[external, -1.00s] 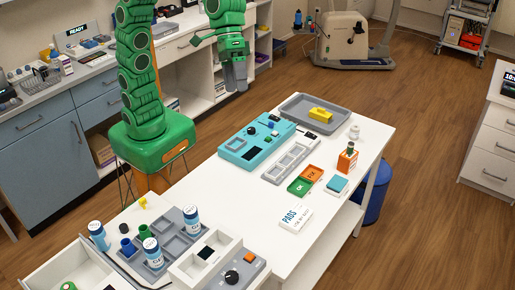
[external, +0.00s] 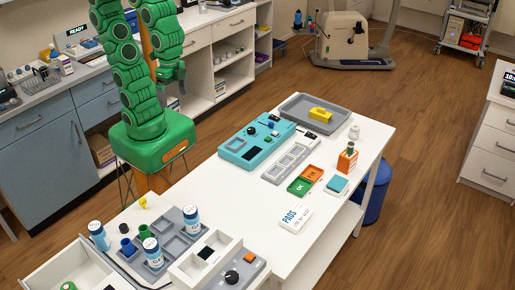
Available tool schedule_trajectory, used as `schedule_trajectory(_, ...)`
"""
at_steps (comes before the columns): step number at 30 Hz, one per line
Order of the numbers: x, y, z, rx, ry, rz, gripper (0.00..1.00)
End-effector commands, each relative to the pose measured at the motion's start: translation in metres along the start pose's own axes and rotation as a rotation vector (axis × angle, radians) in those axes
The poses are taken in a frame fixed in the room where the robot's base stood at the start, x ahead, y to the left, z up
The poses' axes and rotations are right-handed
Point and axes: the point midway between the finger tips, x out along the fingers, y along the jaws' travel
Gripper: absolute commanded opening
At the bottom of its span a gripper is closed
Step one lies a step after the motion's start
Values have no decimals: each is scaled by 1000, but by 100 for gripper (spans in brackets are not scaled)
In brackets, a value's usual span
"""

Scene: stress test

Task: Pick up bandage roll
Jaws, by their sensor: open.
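A small white rounded object (external: 354,132) stands near the back right corner of the white table (external: 225,195); it may be the bandage roll, but it is too small to tell. No other thing is clearly a bandage roll. My gripper (external: 173,92) hangs low beside my green arm, off the table in front of the back cabinets. It is well to the left of the white object. It is open, and no object shows in it.
A grey tray (external: 291,109) with a yellow item, a teal device (external: 236,149), green and orange boxes, an orange bottle (external: 347,158) and a PADS box (external: 296,218) stand on the table. Blue-and-white bottles and a grey rack (external: 173,246) fill its near end. Bare tabletop lies left of centre.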

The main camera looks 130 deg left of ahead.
Motion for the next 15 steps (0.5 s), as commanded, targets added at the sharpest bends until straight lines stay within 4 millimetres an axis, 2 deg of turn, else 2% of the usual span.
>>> schedule_trajectory(1,12,-11,18,21,-36,-14,100)
schedule_trajectory(6,36,-33,59,92,-125,-43,100)
schedule_trajectory(9,43,-38,71,114,-150,-48,100)
schedule_trajectory(13,44,-40,75,124,-158,-50,100)
schedule_trajectory(15,44,-40,75,124,-158,-50,89)
